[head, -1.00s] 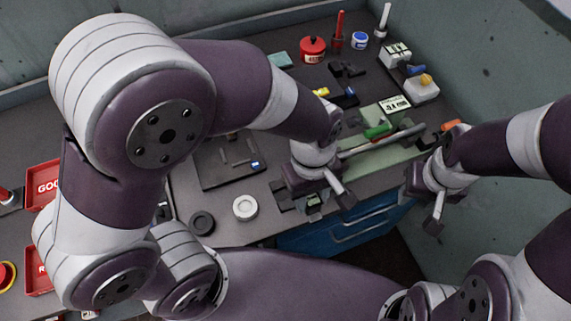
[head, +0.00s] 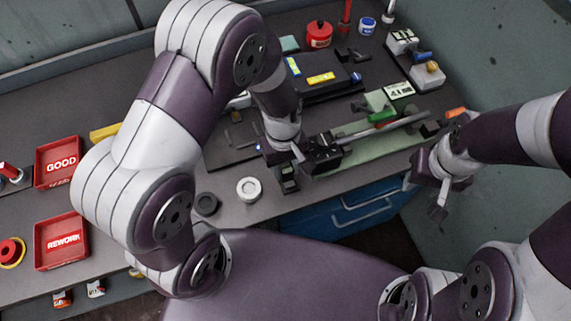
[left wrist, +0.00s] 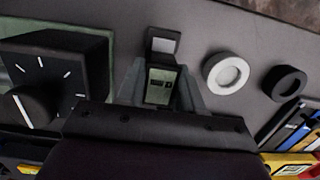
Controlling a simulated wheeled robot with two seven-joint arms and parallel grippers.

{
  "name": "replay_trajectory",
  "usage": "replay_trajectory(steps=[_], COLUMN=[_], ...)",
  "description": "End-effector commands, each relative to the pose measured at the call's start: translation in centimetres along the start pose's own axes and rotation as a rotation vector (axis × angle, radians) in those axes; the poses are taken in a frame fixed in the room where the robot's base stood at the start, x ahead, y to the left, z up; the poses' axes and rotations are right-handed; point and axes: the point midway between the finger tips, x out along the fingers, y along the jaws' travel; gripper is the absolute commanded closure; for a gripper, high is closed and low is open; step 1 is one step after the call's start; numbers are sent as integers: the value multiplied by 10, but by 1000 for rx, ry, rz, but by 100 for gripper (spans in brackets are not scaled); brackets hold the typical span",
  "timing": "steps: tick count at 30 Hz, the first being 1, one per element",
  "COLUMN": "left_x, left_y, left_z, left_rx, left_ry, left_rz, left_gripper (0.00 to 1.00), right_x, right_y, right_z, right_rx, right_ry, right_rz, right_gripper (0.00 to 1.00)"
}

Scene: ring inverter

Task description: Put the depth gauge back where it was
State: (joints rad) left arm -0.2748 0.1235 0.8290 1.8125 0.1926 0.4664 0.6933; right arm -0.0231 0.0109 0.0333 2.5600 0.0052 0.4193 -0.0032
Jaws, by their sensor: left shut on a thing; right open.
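My left gripper (head: 289,180) is shut on a small dark device with a pale display, which looks like the depth gauge (left wrist: 160,86). In the left wrist view the gauge sits between the two fingers, with a lighter square end beyond them. In the head view the gauge (head: 290,184) is partly hidden, near the bench's front edge, right of a white ring (head: 249,189). I cannot tell whether it touches the bench. My right gripper (head: 438,200) is open and empty, off the bench's right front side.
A black ring (head: 206,204) lies left of the white ring; both also show in the left wrist view. A black block with a dial (left wrist: 55,75) stands close beside the gripper. Red GOOD (head: 60,160) and REWORK (head: 61,240) trays are at the left. A blue drawer (head: 345,210) is below.

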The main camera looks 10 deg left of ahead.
Motion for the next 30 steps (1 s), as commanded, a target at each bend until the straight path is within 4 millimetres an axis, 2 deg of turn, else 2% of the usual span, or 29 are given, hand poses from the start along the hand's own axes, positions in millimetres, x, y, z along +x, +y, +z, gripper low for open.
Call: replay_trajectory(steps=[2, 3, 5, 13, 16, 24, 30], left_x=[3, 2, 2, 1, -9, -78, -113], left_y=[0, 0, 0, 0, 1, 1, 0], left_z=[0, 0, 0, 0, 0, 0, 0], left_rx=[0, 0, 0, 0, 0, 0, -1], left_ry=[0, 0, 0, 0, 1, 3, 1], left_rz=[0, 0, 0, 0, 2, 4, 2], left_gripper=[100, 54, 38, 38, 38, 38, 38], right_x=[2, 1, 1, 0, 0, 1, 2], right_y=[0, 0, 0, 0, 0, 0, 0], right_z=[0, 0, 0, 0, 0, 0, 0], right_rx=[0, 0, 0, 0, 0, 0, 0], right_ry=[0, 0, 0, 0, 0, 0, 0], right_rz=[0, 0, 0, 0, 0, 0, 0], right_gripper=[57, 57, 57, 57, 57, 57, 57])
